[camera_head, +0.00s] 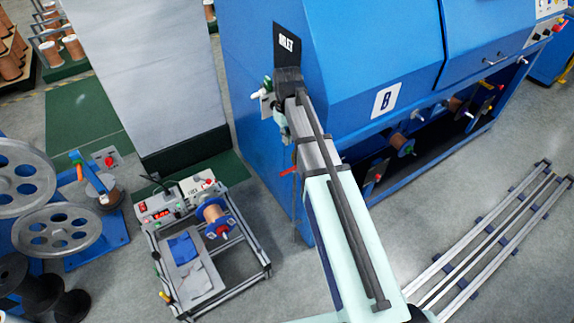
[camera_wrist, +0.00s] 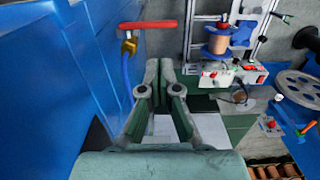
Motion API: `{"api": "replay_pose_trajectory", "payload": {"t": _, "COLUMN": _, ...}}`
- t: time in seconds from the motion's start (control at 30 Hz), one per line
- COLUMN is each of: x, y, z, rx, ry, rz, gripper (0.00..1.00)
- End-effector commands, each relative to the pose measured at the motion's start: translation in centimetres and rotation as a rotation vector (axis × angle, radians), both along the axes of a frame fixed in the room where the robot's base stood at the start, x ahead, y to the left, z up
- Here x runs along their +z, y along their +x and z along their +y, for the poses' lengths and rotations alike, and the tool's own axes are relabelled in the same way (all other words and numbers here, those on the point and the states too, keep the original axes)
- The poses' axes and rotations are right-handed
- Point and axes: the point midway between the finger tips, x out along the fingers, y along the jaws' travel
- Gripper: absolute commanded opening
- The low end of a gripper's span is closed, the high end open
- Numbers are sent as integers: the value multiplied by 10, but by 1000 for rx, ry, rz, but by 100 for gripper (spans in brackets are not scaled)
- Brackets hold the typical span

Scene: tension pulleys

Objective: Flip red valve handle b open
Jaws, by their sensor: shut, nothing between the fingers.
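The red valve handle (camera_wrist: 147,25) shows near the top of the wrist view, on a brass fitting (camera_wrist: 129,45) with a blue hose beside the blue machine. The handle lies crosswise to the hose. In the head view the red handle (camera_head: 288,171) sticks out left of my arm, by the machine's side; its fitting is mostly hidden there. My gripper (camera_wrist: 159,68) is shut and empty, its fingertips apart from the handle, below and right of it in the wrist view. I cannot make out its fingers in the head view.
A small bench (camera_head: 262,265) with a copper spool stands left of my arm. Large grey reels (camera_head: 60,229) are at far left. Metal rails (camera_head: 480,250) lie on the floor at right.

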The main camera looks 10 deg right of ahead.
Motion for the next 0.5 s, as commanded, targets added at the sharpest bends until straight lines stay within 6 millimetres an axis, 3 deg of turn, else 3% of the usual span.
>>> {"api": "replay_pose_trajectory", "payload": {"t": 0.27, "x": -9, "y": 0, "z": 0, "rx": -1, "ry": 0, "rz": 0, "gripper": 0}}
{"api": "replay_pose_trajectory", "payload": {"t": 0.5, "x": -40, "y": -1, "z": 0, "rx": -1, "ry": 0, "rz": 2, "gripper": 0}}
